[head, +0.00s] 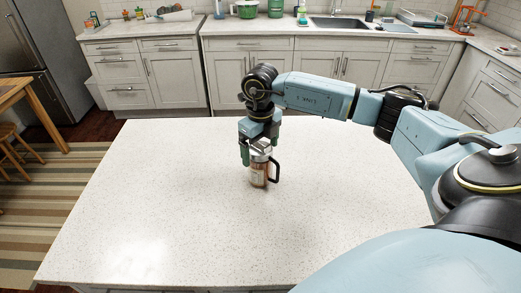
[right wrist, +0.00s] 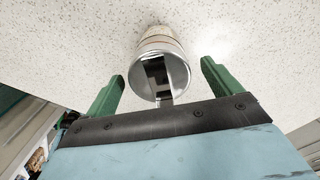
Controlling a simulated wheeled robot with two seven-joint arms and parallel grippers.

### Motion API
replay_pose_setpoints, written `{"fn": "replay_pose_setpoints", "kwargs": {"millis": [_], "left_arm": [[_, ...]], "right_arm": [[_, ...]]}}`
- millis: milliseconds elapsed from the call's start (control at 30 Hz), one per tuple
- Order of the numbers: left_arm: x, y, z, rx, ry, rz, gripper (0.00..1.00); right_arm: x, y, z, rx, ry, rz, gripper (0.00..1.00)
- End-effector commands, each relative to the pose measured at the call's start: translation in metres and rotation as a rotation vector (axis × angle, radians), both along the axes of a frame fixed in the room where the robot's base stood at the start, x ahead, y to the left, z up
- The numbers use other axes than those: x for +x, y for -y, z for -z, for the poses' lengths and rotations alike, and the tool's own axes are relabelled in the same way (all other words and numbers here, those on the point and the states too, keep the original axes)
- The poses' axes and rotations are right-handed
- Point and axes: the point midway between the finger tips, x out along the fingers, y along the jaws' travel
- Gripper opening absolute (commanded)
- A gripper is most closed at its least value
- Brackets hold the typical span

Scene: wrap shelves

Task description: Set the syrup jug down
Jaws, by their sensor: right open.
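The syrup jug (head: 259,171) stands upright on the pale speckled countertop (head: 180,200), near its middle in the head view. It has a brown, labelled body, a metal top and a dark handle on its right side. My right gripper (head: 257,158) is just above and around the jug's top. In the right wrist view the jug's metal lid (right wrist: 160,72) sits between the two green fingers, with a gap on each side, so the gripper (right wrist: 165,85) is open. My left gripper is in neither view.
The countertop around the jug is clear. Behind it, across a floor gap, back counters (head: 300,28) hold a green pot (head: 247,9), a sink (head: 345,23) and small items. A fridge (head: 35,50) and a wooden table (head: 18,92) are at the left.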

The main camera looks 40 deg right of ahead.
Motion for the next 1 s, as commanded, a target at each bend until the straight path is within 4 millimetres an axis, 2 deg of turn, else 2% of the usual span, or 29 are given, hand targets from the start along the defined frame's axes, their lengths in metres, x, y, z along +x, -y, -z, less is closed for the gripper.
{"fn": "replay_pose_setpoints", "kwargs": {"millis": [167, 833, 867, 1000], "left_arm": [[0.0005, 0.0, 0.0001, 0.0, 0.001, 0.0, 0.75], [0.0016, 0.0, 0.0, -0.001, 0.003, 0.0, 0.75], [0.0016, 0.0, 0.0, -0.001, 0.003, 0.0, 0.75], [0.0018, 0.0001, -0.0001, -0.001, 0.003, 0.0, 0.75]], "right_arm": [[0.0002, -0.0001, 0.0001, 0.0, 0.001, 0.0, 0.9], [0.0004, 0.0, -0.0005, 0.0, 0.001, -0.001, 0.03], [0.0005, 0.0, -0.0006, 0.0, 0.001, -0.001, 0.0], [0.0012, 0.0, -0.0019, 0.0, 0.005, 0.0, 0.0]]}}
